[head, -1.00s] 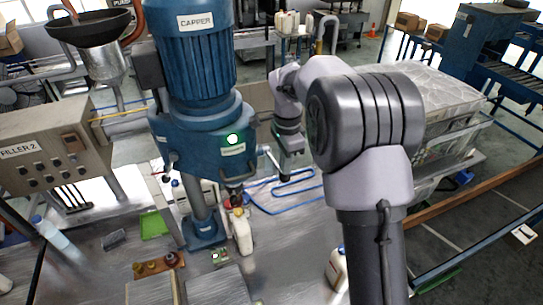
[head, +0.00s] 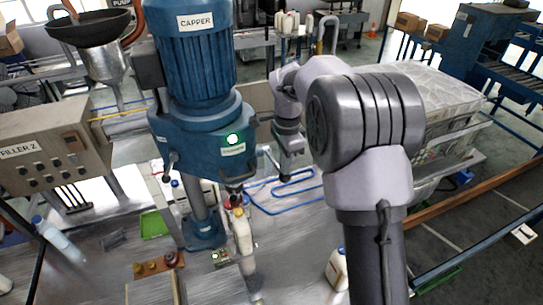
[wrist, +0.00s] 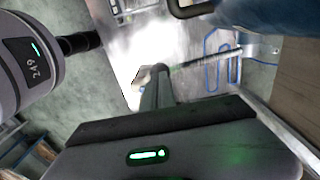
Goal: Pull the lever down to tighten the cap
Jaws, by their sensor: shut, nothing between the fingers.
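The blue capper (head: 205,140) stands left of centre in the head view. A white bottle (head: 242,232) stands under its head, with the cap area close beneath the spindle. The lever (head: 272,163) is a thin rod at the capper's right side, sloping down to the right. My gripper (head: 291,150) is just right of the lever's end. In the wrist view my gripper (wrist: 152,78) is shut and empty, with a dark rod that looks like the lever (wrist: 205,60) close to its fingertips. I cannot tell whether they touch.
The filler box (head: 45,155) stands at the left. A green tray (head: 153,224) and a small rack of caps (head: 158,265) lie on the metal table. Another white bottle (head: 338,270) stands beside my arm.

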